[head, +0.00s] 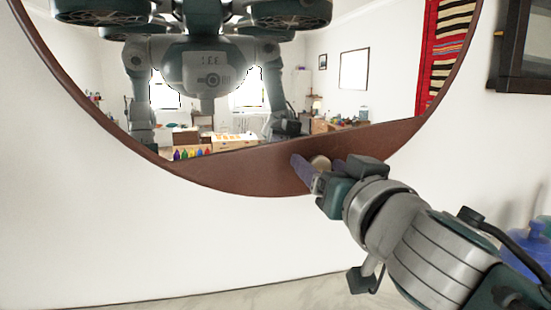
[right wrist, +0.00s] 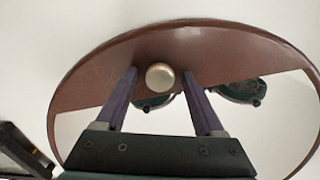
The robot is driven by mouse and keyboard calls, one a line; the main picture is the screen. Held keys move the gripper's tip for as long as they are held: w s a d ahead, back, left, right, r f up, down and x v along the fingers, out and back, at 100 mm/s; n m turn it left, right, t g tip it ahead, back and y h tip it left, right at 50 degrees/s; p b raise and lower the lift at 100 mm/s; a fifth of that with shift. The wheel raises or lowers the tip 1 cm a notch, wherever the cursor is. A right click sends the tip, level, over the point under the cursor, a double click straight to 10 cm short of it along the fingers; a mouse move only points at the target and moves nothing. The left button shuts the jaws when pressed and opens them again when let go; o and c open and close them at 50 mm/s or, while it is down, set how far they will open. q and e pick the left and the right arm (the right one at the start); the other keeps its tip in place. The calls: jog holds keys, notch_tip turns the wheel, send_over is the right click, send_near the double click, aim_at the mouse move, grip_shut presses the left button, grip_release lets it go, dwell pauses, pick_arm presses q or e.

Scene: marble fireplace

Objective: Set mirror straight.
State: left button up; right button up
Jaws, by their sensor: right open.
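The round mirror (head: 235,176) hangs on the white wall. It has a brown frame and a brown segment at the bottom, whose straight upper edge slopes up to the right, so the mirror looks tilted. A round pale metal knob (head: 320,162) sits on the segment. My right gripper (head: 318,164) is open, its two purple fingers on either side of the knob. The right wrist view shows the knob (right wrist: 160,77) between the fingers with gaps on both sides. The glass reflects my own body. My left gripper shows only as a reflection, if at all.
A dark framed object (head: 508,80) is on the wall at the upper right. A blue object (head: 528,250) stands at the right edge. A pale marble-like surface (head: 240,296) runs along the bottom. The wall below and left of the mirror is bare.

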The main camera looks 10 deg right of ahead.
jog(key=shift+w, duration=0.3)
jog(key=shift+c, duration=0.2)
grip_shut()
dwell(1.1)
